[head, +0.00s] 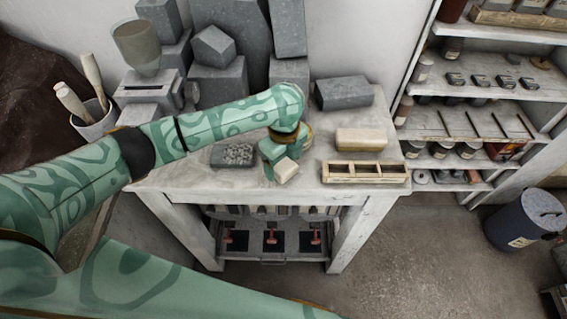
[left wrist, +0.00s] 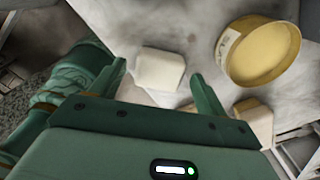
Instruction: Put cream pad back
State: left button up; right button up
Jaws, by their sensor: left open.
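A small cream pad (head: 286,170) is near the front edge of the pale worktable (head: 190,176), right at my left gripper (head: 274,158). In the left wrist view, the pad (left wrist: 160,69) shows as a pale rounded block between the two spread fingers of the left gripper (left wrist: 158,72). Gaps show between it and both fingers. I cannot tell whether the fingertips reach down to its height. A larger cream block (head: 360,139) lies to the right, behind a wooden tray (head: 365,181) with several compartments. My right gripper is not in view.
A round yellowish tub or sieve (left wrist: 260,52) stands close right of the gripper, mostly hidden by my arm in the head view. A grey rough-topped block (head: 232,155) lies left. Grey plaster solids (head: 218,80) crowd the back. Shelves (head: 475,90) stand at right.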

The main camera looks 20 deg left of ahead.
aim_at(284, 166)
pick_arm(q)
notch_tip(284, 166, up, 10)
jog(key=p, duration=0.2)
jog(key=shift+p, duration=0.3)
